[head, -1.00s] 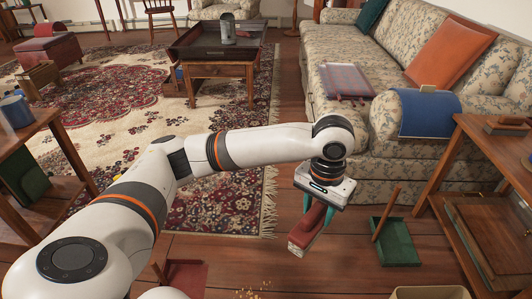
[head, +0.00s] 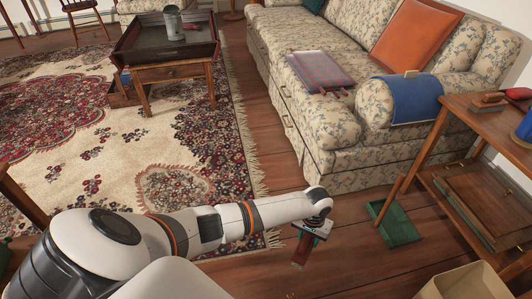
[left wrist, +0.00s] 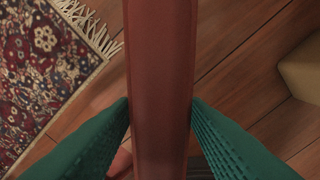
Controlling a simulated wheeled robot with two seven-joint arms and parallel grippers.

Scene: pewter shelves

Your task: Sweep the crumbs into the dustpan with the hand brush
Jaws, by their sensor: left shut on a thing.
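My left gripper (head: 309,231) is shut on the red-brown hand brush (head: 299,252), which points down over the wooden floor. In the left wrist view, the brush (left wrist: 160,50) runs between the two green fingers (left wrist: 158,112). The green dustpan (head: 400,228) lies on the floor to the right of the brush and apart from it, its wooden handle (head: 387,202) slanting up. The crumbs are hard to make out at the bottom edge of the head view. Whether the bristles touch the floor cannot be told. My right gripper is not in view.
A flowered sofa (head: 345,150) stands behind the dustpan. A wooden shelf table (head: 470,120) stands at right, and a beige bin (head: 460,283) at the lower right. A patterned rug (head: 130,135) covers the left floor. Floor between brush and dustpan is clear.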

